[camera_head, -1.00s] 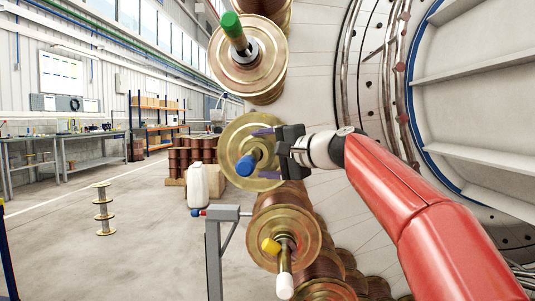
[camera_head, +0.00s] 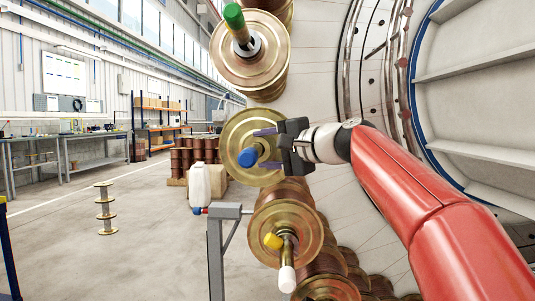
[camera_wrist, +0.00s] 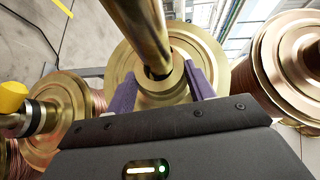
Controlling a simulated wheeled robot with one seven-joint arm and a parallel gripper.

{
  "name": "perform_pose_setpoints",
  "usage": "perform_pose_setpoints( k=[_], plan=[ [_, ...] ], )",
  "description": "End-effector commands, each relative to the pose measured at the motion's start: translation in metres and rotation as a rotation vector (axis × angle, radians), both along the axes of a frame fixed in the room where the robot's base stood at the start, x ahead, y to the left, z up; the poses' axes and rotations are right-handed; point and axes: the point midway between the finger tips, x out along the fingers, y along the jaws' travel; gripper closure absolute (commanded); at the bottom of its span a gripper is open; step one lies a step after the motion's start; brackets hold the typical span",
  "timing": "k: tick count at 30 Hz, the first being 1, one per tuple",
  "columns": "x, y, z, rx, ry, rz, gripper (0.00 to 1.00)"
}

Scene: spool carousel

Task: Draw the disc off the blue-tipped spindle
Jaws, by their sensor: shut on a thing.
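The brass disc (camera_head: 237,128) is around the spindle with the blue tip (camera_head: 248,157), which sticks out in front of it. My gripper (camera_head: 264,147) reaches in from the right, with its purple fingers at the disc's middle. In the wrist view the fingers (camera_wrist: 160,88) are shut on the disc's raised hub, one on each side. The disc (camera_wrist: 121,68) spreads out behind them there. The bare brass spindle (camera_wrist: 142,32) runs through the hub toward the camera; its blue tip is out of that view.
A green-tipped spindle (camera_head: 235,17) with a spool is above. A grey stand (camera_head: 217,245) and a white jug (camera_head: 199,185) are nearby. The floor at left is largely clear.

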Motion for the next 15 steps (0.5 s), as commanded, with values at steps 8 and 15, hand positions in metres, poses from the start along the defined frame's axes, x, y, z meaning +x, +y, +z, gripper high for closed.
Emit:
perform_pose_setpoints(
  k=[8,15],
  plan=[
    [-0.02,0.001,0.001,0.002,-0.004,-0.001,0.88],
    [-0.036,0.001,0.001,0.001,-0.005,0.0,0.88]
  ],
)
